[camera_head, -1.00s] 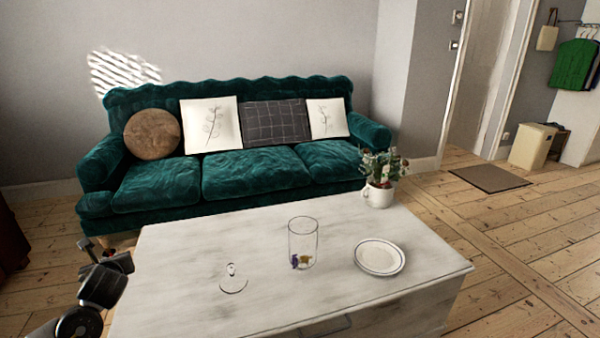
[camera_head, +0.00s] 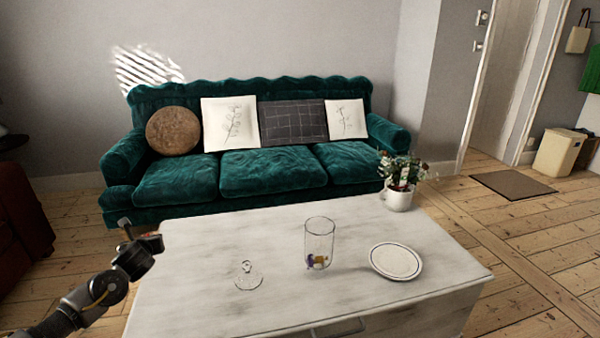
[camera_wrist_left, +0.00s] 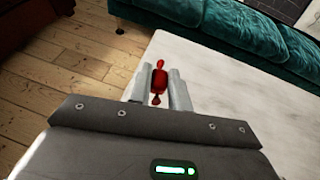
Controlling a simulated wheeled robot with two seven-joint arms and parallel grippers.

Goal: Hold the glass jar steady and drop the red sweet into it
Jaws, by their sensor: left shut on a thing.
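The clear glass jar (camera_head: 320,240) stands upright and open on the white table (camera_head: 230,224), with a few small blue and yellow sweets at its bottom. The red sweet (camera_wrist_left: 159,82), with twisted wrapper ends, is between the fingers of my left gripper (camera_wrist_left: 158,90) in the left wrist view. My left gripper is shut on it. In the head view my left gripper (camera_head: 138,236) is at the table's left edge, well left of the jar; the sweet is hard to make out there. My right gripper is not in view.
A glass lid (camera_head: 248,276) with a knob lies on the table left of the jar. A white plate (camera_head: 396,261) lies to its right, and a potted plant (camera_head: 398,190) stands at the back right corner. A green sofa (camera_head: 250,172) is behind the table.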

